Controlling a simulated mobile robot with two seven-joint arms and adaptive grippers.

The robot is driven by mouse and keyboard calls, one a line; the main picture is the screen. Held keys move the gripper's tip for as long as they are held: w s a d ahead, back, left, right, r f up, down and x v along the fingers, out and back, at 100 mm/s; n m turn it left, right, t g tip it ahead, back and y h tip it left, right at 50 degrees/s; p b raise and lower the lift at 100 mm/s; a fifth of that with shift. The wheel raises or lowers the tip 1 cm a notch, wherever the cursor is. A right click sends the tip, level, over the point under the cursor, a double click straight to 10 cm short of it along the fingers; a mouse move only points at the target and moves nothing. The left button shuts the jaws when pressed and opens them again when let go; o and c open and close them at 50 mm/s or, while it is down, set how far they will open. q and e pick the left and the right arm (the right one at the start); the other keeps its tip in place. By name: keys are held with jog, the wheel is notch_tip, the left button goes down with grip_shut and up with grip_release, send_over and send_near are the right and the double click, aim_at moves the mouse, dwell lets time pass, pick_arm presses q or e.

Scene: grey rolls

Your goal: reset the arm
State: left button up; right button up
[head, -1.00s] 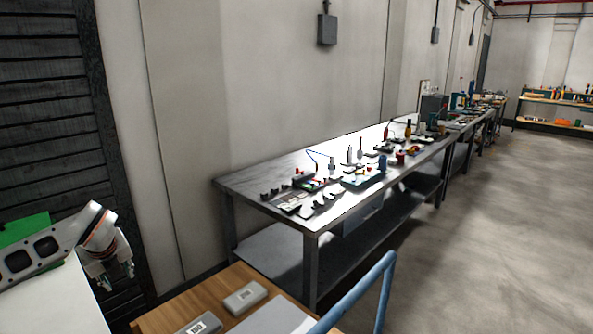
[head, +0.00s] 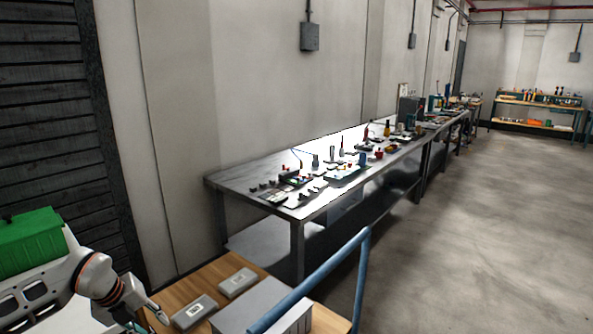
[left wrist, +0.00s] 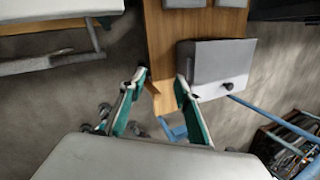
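My left arm comes in from the left edge of the head view, bent downward beside the wooden table (head: 205,270). Its gripper (head: 150,318) is low in that view and partly cut off. In the left wrist view the left gripper (left wrist: 161,82) has its two green-sided fingers spread apart with nothing between them. The wooden table top (left wrist: 163,45) lies beyond the fingers, with a grey box (left wrist: 212,52) to their right. My right gripper is in neither view.
Two small grey boxes (head: 195,312) (head: 237,282) and a larger grey box (head: 262,303) are on the wooden table. A blue rail (head: 310,280) crosses beside it. A green box (head: 30,243) is at the left. A cluttered metal workbench (head: 225,180) stands behind; floor at right is clear.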

pick_arm(q)
jog(key=s+d+f+n+t+h, duration=0.1)
jog(key=s+d+h, duration=0.4)
jog(key=d, duration=0.2)
jog(key=s+d+f+n+t+h, duration=0.1)
jog(key=s+d+f+t+h, duration=0.1)
jog(key=s+d+h, duration=0.5)
jog(key=s+a+f+n+t+y, duration=0.1)
jog(key=s+a+f+n+y, duration=0.55)
jog(key=a, duration=0.25)
jog(key=s+a+f+n+t+y, duration=0.1)
jog(key=s+a+f+n+y, duration=0.5)
jog(key=a+f, duration=0.25)
jog(key=s+d+f+n+b, duration=0.1)
jog(key=d+n, duration=0.4)
jog(key=d, duration=0.5)
jog(key=d+f+n+t+h+b, duration=0.1)
jog(key=d+n, duration=0.4)
jog(key=d, duration=0.6)
jog(key=shift+s+f+t, duration=0.3)
jog(key=shift+s+f, duration=0.05)
jog(key=shift+f, duration=0.35)
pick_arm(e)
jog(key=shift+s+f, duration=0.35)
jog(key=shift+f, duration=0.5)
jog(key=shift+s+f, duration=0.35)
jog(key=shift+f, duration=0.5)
pick_arm(q)
jog(key=shift+d, duration=0.1)
